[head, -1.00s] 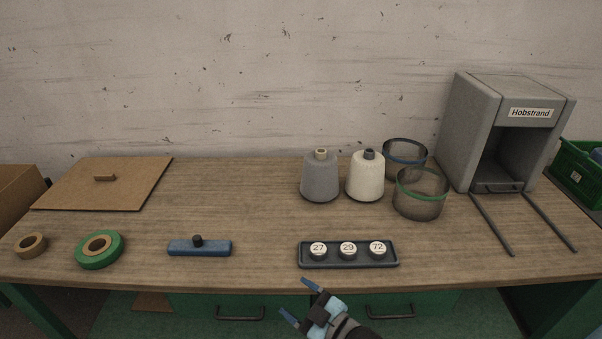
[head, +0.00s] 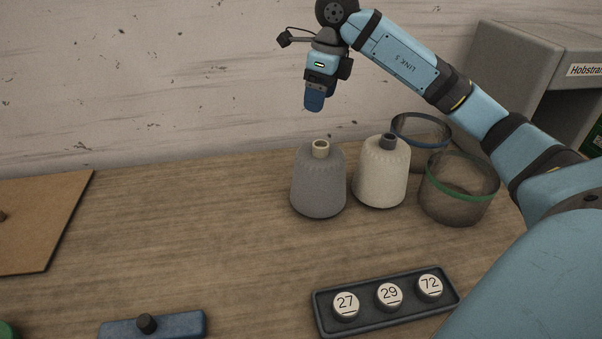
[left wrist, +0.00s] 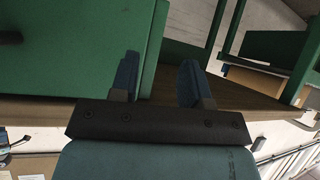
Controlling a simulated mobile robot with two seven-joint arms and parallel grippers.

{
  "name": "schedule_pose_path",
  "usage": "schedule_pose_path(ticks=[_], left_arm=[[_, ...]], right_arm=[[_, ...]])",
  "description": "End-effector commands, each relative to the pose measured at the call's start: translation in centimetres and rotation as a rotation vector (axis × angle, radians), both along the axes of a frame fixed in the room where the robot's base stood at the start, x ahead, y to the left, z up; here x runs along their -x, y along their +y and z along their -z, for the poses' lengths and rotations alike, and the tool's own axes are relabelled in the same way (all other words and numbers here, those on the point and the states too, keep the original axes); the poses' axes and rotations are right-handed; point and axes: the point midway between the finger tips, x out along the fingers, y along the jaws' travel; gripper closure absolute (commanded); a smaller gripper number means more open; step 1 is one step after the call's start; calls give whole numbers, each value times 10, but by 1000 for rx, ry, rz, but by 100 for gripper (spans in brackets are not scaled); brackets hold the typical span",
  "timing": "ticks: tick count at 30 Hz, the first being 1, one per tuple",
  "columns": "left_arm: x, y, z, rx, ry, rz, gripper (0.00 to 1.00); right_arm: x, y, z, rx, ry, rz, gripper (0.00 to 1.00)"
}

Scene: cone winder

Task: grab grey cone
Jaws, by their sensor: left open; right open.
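The grey cone (head: 318,186) stands upright on the wooden table in the head view, with a pale tube tip at its top. My right gripper (head: 314,103) hangs above the grey cone, pointing down, with clear space between its fingertips and the cone's tip. It is open and holds nothing. My left gripper (left wrist: 157,85) shows only in the left wrist view; its two blue fingers are apart and empty, near a green cabinet (left wrist: 75,50) below table height.
A cream cone (head: 382,175) stands close to the right of the grey cone. Two mesh baskets, one green-rimmed (head: 458,190), stand further right. A dark tray (head: 385,312) with numbered discs lies in front.

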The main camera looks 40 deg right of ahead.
Motion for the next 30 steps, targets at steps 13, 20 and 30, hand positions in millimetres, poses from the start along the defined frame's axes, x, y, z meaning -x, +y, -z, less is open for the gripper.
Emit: schedule_pose_path(ticks=[13,20,30], left_arm=[[12,-3,12,5,28,3,57],[7,-6,9,15,20,-4,57],[6,-4,7,11,15,-4,57]], right_arm=[[-4,-7,64,40,4,20,30],[-6,-6,82,39,1,19,30],[-2,-14,125,37,4,19,30]])
